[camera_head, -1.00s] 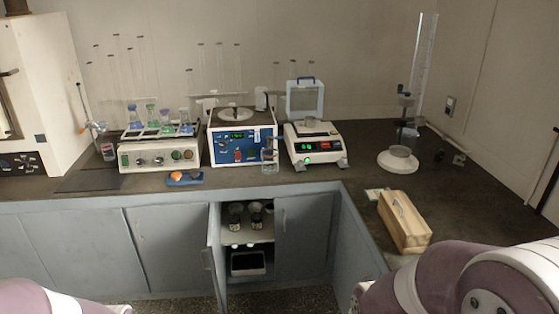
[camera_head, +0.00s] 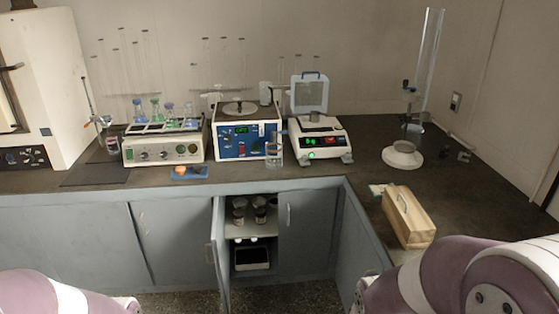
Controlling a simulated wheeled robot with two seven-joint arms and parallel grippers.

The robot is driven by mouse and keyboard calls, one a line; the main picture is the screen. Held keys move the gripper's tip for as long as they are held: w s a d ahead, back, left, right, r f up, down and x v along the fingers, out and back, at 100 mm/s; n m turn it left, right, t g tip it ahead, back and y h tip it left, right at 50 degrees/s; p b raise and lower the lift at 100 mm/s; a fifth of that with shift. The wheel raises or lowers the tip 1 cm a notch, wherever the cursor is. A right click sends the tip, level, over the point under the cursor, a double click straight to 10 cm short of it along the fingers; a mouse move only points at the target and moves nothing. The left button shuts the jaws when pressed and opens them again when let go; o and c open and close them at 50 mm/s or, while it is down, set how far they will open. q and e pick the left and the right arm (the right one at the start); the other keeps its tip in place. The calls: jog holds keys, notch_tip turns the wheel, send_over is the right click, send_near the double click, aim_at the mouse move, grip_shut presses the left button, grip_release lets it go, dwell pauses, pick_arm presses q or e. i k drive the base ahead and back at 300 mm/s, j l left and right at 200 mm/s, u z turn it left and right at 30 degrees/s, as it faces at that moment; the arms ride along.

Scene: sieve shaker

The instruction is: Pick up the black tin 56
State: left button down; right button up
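Several small dark, jar-like containers stand on the upper shelf (camera_head: 240,229) of the open cabinet under the counter. One dark container (camera_head: 239,213) is at the left and another dark container (camera_head: 259,213) is beside it. Their labels are too small to read, so I cannot tell which, if any, is the black tin 56. Only purple and white links of my arms show at the bottom left and bottom right corners. Neither gripper can be seen, and both arms are well apart from the cabinet.
The open cabinet door (camera_head: 217,250) stands at the opening's left side. A dark tray with a pale rim (camera_head: 252,258) sits low inside. A wooden box (camera_head: 407,219) lies on the right counter. A blue-fronted machine (camera_head: 246,139) and a white scale-like device (camera_head: 321,138) stand on the back counter.

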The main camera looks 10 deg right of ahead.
aim_at(238, 214)
jog(key=i+l+u, duration=0.1)
jog(key=i, duration=0.35)
jog(key=i+l, duration=0.1)
jog(key=i, duration=0.35)
jog(key=i+l+u, duration=0.15)
jog(key=i, duration=0.3)
jog(key=i+l, duration=0.2)
jog(key=i, duration=0.25)
jog(key=i+l+u, duration=0.15)
jog(key=i, duration=0.3)
